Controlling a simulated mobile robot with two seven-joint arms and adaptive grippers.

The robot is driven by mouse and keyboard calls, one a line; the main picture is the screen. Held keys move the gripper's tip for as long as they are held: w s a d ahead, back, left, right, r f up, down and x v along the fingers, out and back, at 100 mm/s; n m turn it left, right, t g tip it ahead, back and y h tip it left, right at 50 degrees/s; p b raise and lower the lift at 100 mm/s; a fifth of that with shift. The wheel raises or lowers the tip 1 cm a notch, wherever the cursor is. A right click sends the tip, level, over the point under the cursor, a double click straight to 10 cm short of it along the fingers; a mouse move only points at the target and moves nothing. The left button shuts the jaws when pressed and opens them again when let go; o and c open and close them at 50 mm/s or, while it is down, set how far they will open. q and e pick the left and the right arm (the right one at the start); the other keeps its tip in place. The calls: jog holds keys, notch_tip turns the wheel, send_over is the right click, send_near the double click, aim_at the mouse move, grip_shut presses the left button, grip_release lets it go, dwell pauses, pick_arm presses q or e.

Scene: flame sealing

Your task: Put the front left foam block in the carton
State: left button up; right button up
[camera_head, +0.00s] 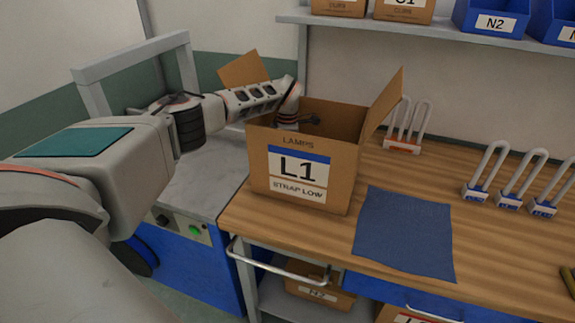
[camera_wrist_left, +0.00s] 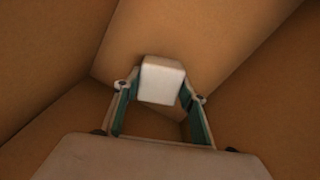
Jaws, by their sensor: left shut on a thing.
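The open carton (camera_head: 304,184), labelled L1, stands on the wooden workbench. My left arm reaches over its left side, and its wrist dips into the opening. In the left wrist view my left gripper (camera_wrist_left: 160,100) is inside the carton, between brown cardboard walls (camera_wrist_left: 60,50). It is shut on a white foam block (camera_wrist_left: 161,80), held between the two green-padded fingers. I cannot tell whether the block touches the carton floor. In the head view the block and fingertips are hidden by the carton. My right gripper is not in view.
A blue mat (camera_head: 404,234) lies right of the carton on the bench (camera_head: 480,260). Several lamps with white tubes (camera_head: 488,174) stand at the right and behind. A grey frame (camera_head: 131,62) is at the left. Bins (camera_head: 492,18) sit on a shelf above.

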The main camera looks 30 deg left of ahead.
pick_arm(q)
jog(key=o, duration=0.8)
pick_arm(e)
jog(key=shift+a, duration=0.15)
pick_arm(q)
notch_tip(320, 180, up, 12)
jog(key=shift+r+b, duration=0.1)
jog(key=shift+b, duration=0.2)
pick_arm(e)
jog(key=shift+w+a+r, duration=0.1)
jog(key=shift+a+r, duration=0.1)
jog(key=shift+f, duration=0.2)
